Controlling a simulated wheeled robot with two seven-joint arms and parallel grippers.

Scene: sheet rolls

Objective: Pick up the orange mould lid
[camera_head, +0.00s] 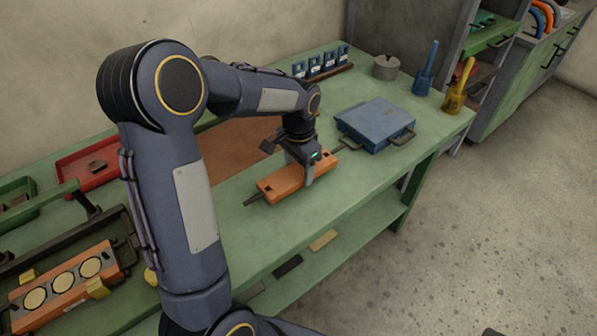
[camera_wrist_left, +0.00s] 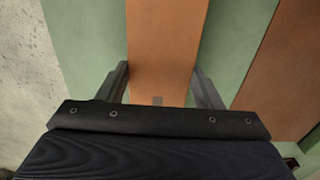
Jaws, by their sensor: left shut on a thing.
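The orange mould lid (camera_head: 275,185) is a long orange block with dark handle-like ends, lying on or just over the green bench; I cannot tell if it touches the bench. My left gripper (camera_head: 303,172) reaches down over it from above, its fingers on either side of the block near the middle. In the left wrist view the lid (camera_wrist_left: 165,45) runs between the two fingers of the gripper (camera_wrist_left: 162,85), which is shut on it. The gripper hides part of the lid. My right gripper is not in view.
The green bench (camera_head: 335,210) has a blue box (camera_head: 375,122) with handles to the right, a brown mat (camera_head: 235,150) behind, and a red tray (camera_head: 90,170) at left. An orange mould (camera_head: 40,290) with round discs and yellow clamps sits front left. Bench front is clear.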

